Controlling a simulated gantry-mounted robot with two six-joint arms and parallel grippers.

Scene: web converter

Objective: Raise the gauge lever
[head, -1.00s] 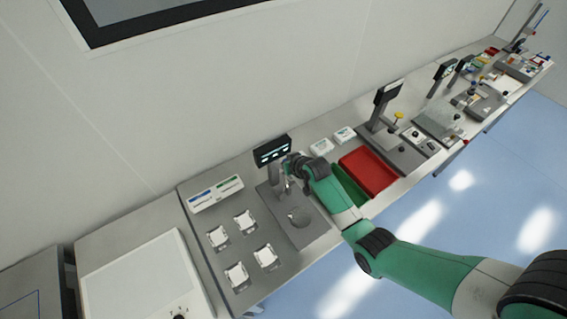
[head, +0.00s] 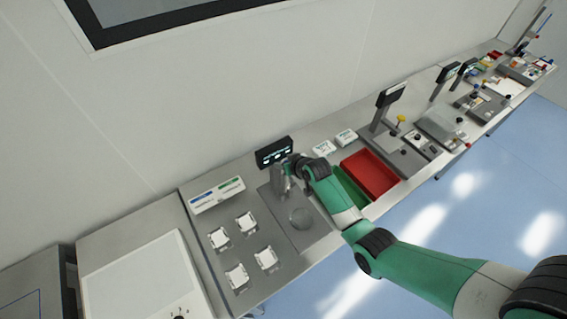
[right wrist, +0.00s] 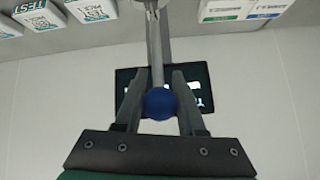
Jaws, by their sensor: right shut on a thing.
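The gauge (head: 275,152) stands on a grey plate at the back of the bench, with a dark lit display on top and a round silver anvil (head: 301,218) on its base. In the right wrist view the lever's blue ball knob (right wrist: 160,104) sits between the two fingers of my right gripper (right wrist: 159,100), on the end of a thin grey rod (right wrist: 156,60). The fingers are shut on the knob. In the head view my right gripper (head: 282,183) is at the gauge's column and partly hides it; the knob is too small to tell there. My left gripper is not in view.
Several white samples (head: 246,221) lie on the grey plate left of the gauge. A white holder with blue and green labels (head: 216,195) is behind them. A red tray (head: 370,174) and a green tray (head: 349,186) are right of the gauge, with white boxes (head: 346,137) behind.

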